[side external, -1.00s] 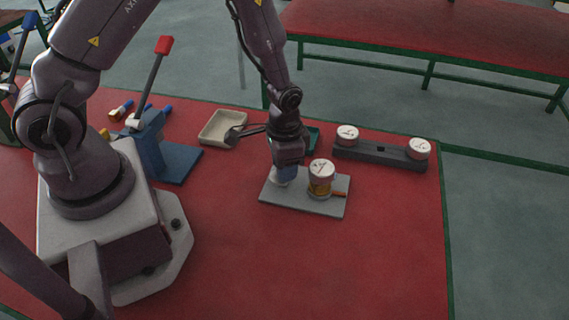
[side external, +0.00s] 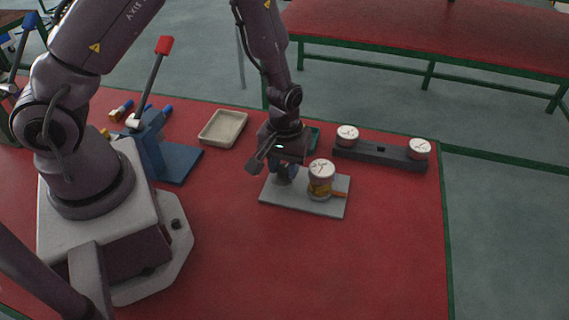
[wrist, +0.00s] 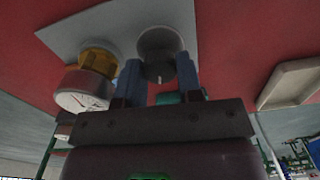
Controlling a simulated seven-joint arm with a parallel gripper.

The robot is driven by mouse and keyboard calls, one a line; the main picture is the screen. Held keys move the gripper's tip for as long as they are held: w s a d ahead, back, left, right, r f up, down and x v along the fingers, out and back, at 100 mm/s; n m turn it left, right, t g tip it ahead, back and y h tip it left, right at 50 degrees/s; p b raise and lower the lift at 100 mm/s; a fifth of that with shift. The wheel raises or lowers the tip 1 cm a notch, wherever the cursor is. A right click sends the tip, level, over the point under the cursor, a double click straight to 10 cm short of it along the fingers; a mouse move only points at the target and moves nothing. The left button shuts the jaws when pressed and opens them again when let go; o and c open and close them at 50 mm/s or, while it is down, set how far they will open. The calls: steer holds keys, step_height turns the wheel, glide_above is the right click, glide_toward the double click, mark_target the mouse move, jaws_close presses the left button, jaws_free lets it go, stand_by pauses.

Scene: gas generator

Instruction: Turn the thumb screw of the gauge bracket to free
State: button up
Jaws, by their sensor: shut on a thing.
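The gauge bracket's grey base plate (side external: 328,208) lies flat on the red table. A round white-faced gauge (side external: 321,168) stands upright on it over a brass-coloured body; it also shows in the wrist view (wrist: 82,92). The thumb screw, a grey round knob (wrist: 160,42) with a pale mark, stands on the plate to the left of the gauge in the side view. My gripper (wrist: 159,76) points down over it, its blue fingers on both sides, shut on the knob. Finger contact is partly hidden.
A dark bar (side external: 380,154) with two white gauges stands behind to the right. An empty beige tray (side external: 222,128) lies behind to the left. A blue lever press (side external: 150,145) with a red-tipped handle is farther left. The table front is clear.

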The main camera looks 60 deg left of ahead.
mark_target(284, 168)
steer(key=shift+n, duration=1.6)
steer(key=o, duration=0.9)
steer(key=shift+r, duration=0.15)
step_height(284, 168, up, 13)
steer(key=shift+f, duration=0.1)
